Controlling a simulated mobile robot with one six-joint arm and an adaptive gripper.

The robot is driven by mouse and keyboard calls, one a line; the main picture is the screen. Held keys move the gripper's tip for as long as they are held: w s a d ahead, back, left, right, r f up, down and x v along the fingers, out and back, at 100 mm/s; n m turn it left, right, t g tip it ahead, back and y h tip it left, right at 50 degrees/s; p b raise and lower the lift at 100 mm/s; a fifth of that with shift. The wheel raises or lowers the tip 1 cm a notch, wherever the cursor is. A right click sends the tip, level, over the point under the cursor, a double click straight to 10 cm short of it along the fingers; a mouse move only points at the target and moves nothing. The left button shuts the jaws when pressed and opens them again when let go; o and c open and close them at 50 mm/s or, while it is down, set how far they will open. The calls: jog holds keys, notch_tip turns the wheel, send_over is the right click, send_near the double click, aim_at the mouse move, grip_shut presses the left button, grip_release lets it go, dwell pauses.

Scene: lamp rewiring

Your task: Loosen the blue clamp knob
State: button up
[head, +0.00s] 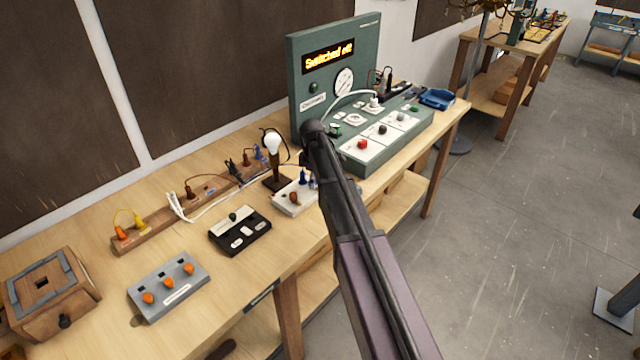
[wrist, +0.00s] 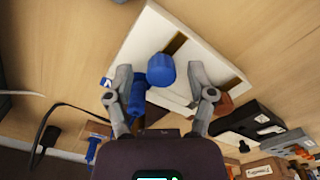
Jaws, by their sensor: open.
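In the wrist view a round blue clamp knob (wrist: 161,70) stands up from a white block (wrist: 200,70) with dark slots. My gripper (wrist: 160,78) is open, with one finger on each side of the knob and visible gaps between. A second blue part (wrist: 137,97) sits beside the knob, close to the left finger. A brown knob (wrist: 222,104) shows beside the right finger. In the head view the white block (head: 283,203) lies on the bench with small blue parts (head: 303,177) on it. My arm hides part of that area, and my fingers cannot be made out there.
A lamp with a white bulb (head: 273,143) stands just behind the block. A black switch box (head: 240,232) and a grey box with orange knobs (head: 169,287) lie to the left. A green control panel (head: 335,75) reads "Switched off". White and dark cables run behind.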

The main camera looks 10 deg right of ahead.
jog(key=shift+m, duration=0.3)
